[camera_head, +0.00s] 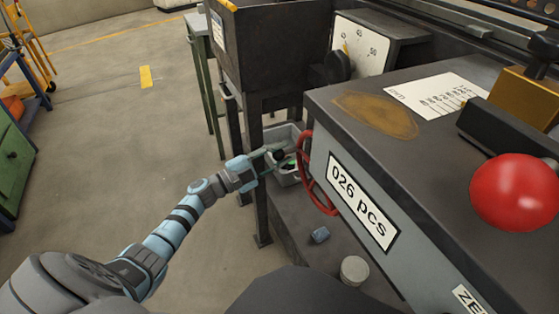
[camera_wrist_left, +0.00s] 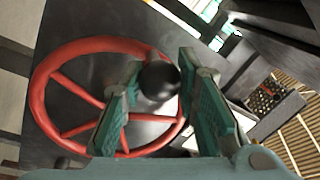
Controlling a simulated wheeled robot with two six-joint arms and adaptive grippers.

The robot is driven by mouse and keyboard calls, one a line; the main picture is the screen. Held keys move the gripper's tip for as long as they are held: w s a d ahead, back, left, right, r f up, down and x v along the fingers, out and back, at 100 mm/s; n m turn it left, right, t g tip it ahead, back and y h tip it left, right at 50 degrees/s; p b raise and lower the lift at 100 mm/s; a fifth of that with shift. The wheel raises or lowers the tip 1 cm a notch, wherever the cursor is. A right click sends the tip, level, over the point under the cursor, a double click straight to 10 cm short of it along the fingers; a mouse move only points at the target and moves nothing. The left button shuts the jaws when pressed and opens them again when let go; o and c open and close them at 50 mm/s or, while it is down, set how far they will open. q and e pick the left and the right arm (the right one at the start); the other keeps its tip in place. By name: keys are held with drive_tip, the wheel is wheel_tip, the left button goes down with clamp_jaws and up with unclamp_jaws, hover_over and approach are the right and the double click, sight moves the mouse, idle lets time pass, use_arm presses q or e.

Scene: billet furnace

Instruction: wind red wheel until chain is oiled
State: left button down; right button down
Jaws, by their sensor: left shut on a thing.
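The red wheel (camera_head: 326,206) is mounted upright on the side of the grey machine and is seen nearly edge-on in the head view. In the left wrist view the red wheel (camera_wrist_left: 40,92) shows its rim and spokes, with a round black knob (camera_wrist_left: 160,80) at its right side. My left gripper (camera_head: 276,154) is at the wheel's left edge. In the wrist view its green fingers (camera_wrist_left: 158,98) stand on both sides of the knob, shut on it. I cannot make out the chain for certain. My right gripper is not in view.
The machine cabinet (camera_head: 438,196) carries a "026 pcs" label (camera_head: 361,201) and a large red ball (camera_head: 514,192). A grey bin (camera_head: 284,132) stands behind my left gripper. A dial (camera_head: 360,45) is at the back. Open floor lies to the left.

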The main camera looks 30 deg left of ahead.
use_arm(q)
drive_tip(key=shift+r+m, duration=0.55)
drive_tip(key=shift+m, duration=0.05)
drive_tip(key=c, duration=1.2)
unclamp_jaws()
drive_tip(key=v, duration=1.2)
drive_tip(key=shift+a, duration=0.1)
